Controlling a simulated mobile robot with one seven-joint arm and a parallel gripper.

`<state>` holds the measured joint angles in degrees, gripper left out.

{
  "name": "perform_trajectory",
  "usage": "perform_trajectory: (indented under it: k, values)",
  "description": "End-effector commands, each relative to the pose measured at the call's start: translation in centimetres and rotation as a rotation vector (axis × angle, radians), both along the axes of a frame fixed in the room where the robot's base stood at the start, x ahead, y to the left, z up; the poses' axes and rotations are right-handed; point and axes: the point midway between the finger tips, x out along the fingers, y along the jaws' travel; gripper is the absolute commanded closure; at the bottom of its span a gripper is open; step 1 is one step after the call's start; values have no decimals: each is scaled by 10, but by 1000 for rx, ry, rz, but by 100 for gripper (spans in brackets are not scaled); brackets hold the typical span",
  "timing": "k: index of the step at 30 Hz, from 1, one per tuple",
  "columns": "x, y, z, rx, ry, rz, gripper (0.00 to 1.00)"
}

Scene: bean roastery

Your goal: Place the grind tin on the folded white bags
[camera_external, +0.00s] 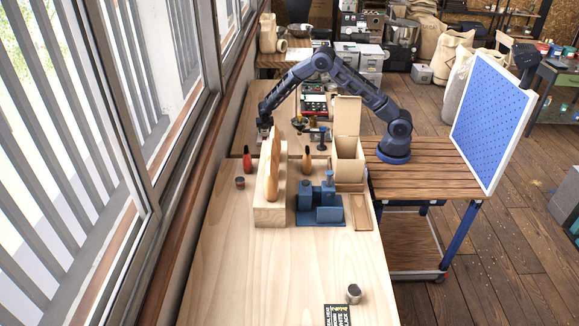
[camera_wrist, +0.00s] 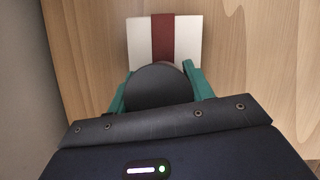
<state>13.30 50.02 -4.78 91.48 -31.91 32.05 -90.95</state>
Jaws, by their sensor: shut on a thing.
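My gripper (camera_wrist: 155,88) has teal fingers on both sides of a round, dark-topped tin, which looks like the grind tin (camera_wrist: 157,86), and is shut on it. The folded white bags (camera_wrist: 139,40), with a dark red band across their middle, lie flat on the wooden bench just beyond the tin in the wrist view. The tin overlaps their near edge in the picture; I cannot tell whether it touches them. In the external view, my gripper (camera_external: 265,132) is low over the far left of the bench, and the tin and bags cannot be made out.
A pale wooden stand (camera_external: 270,213) with a tall upright board is on the near side of my gripper. A red bottle (camera_external: 247,160), a small dark tin (camera_external: 240,182), blue equipment (camera_external: 319,202) and an open cardboard box (camera_external: 347,165) stand nearby. The bench front is mostly clear.

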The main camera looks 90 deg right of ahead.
Motion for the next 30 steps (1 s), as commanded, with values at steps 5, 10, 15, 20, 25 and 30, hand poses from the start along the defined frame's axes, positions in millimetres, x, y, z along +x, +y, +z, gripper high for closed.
perform_trajectory:
  k: [5, 10, 15, 20, 25, 30]
  values:
    - [0, 0, -3, 0, 0, 0, 41]
    - [0, 0, -2, 0, 0, 0, 27]
    - [0, 0, -2, 0, 0, 0, 27]
    - [0, 2, 7, 0, -1, -1, 27]
    - [-2, 13, 32, 1, -3, 1, 27]
    - [-4, 25, 63, -1, -2, 0, 27]
